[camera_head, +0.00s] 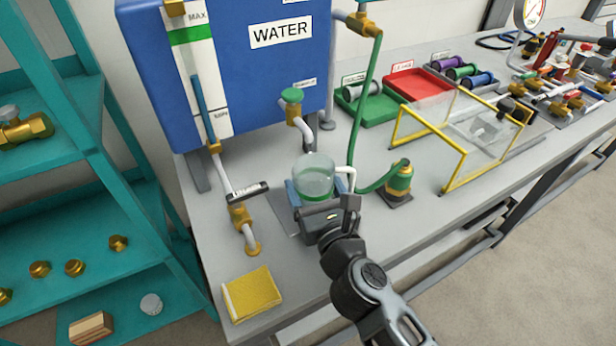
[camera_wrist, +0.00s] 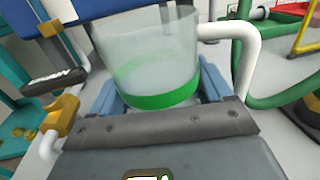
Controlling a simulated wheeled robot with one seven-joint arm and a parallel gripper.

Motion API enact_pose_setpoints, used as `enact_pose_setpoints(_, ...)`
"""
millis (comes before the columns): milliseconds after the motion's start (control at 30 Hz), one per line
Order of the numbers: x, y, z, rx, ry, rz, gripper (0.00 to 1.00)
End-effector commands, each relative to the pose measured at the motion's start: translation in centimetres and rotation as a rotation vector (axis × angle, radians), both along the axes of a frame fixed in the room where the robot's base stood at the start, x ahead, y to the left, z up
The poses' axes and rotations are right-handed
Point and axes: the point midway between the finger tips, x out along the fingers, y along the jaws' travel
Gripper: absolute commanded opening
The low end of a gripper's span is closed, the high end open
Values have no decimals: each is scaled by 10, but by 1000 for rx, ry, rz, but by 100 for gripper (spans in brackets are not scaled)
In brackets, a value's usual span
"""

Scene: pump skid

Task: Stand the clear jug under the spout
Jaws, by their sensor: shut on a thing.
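The clear jug (camera_head: 314,174) has a green band low on its wall and a white handle on its right side. It is upright between the blue fingers of my gripper (camera_head: 316,192), which is shut on it. The jug fills the middle of the wrist view (camera_wrist: 150,55), with a finger on each side. The spout (camera_head: 306,134) hangs below the green-knobbed tap (camera_head: 292,96) on the blue water tank (camera_head: 250,80). In the head view its end is just above and behind the jug's rim. The jug's base is hidden by my gripper, so I cannot tell whether it touches the bench.
A brass valve with a black lever (camera_head: 248,192) stands close left of the jug. A green-topped brass fitting (camera_head: 399,180) with a green hose stands to the right. A yellow pad (camera_head: 252,294) lies at the front left. A yellow-framed clear guard (camera_head: 455,150) is farther right.

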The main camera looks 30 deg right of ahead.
Motion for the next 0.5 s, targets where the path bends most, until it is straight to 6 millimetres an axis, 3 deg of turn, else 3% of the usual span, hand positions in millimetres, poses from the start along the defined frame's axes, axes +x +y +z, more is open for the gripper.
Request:
enact_pose_setpoints(233,35,-6,3,-1,-4,0,48)
enact_pose_setpoints(300,31,-5,-15,0,0,0,48)
enact_pose_setpoints(500,31,-5,-14,-1,-2,0,48)
